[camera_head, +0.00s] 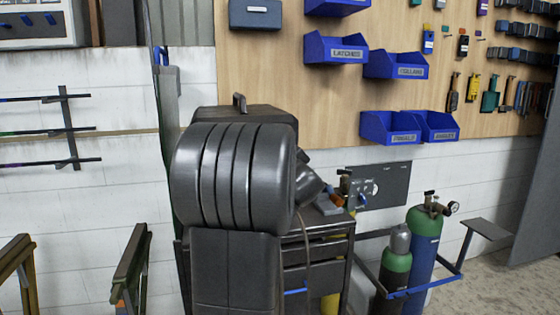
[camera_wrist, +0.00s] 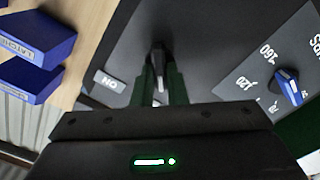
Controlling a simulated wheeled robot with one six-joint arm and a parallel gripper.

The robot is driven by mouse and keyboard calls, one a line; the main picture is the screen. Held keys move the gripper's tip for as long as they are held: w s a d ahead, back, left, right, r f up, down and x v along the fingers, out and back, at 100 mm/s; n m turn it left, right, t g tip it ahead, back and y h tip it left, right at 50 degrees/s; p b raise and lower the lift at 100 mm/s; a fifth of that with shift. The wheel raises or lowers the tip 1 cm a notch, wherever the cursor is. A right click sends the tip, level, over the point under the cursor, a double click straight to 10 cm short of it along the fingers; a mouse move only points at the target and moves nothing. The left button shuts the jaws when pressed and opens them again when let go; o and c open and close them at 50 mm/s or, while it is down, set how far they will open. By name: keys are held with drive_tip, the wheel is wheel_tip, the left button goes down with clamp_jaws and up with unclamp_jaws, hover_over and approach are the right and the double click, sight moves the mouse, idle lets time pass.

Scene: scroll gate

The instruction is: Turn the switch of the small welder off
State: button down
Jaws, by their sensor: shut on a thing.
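In the wrist view, the welder's dark front panel (camera_wrist: 215,35) fills the upper middle. A black switch lever (camera_wrist: 158,58) with a white mark stands between the two dark green fingers of my gripper (camera_wrist: 159,72). The fingers are shut on the lever. A white ON label (camera_wrist: 110,81), seen upside down, lies just left of the fingers.
A dark drawer cart (camera_head: 318,255) stands behind my arm. Green and blue gas cylinders (camera_head: 425,240) stand on a blue-framed trolley to its right. Blue bins (camera_head: 335,48) hang on the wooden wall board (camera_head: 285,60). Metal stands (camera_head: 130,265) are at lower left.

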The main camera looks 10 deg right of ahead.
idle(0.3)
drive_tip(key=c, duration=1.5)
unclamp_jaws()
drive_tip(key=shift+o, duration=0.2)
drive_tip(key=s, duration=1.3)
drive_tip(key=shift+s+d+p, duration=0.25)
drive_tip(key=shift+s+p, duration=0.05)
drive_tip(key=shift+s, duration=0.1)
drive_tip(key=shift+w, duration=0.15)
drive_tip(key=w, duration=1.3)
drive_tip(key=shift+w+a, duration=0.25)
drive_tip(key=shift+w, duration=0.05)
drive_tip(key=shift+b, duration=0.3)
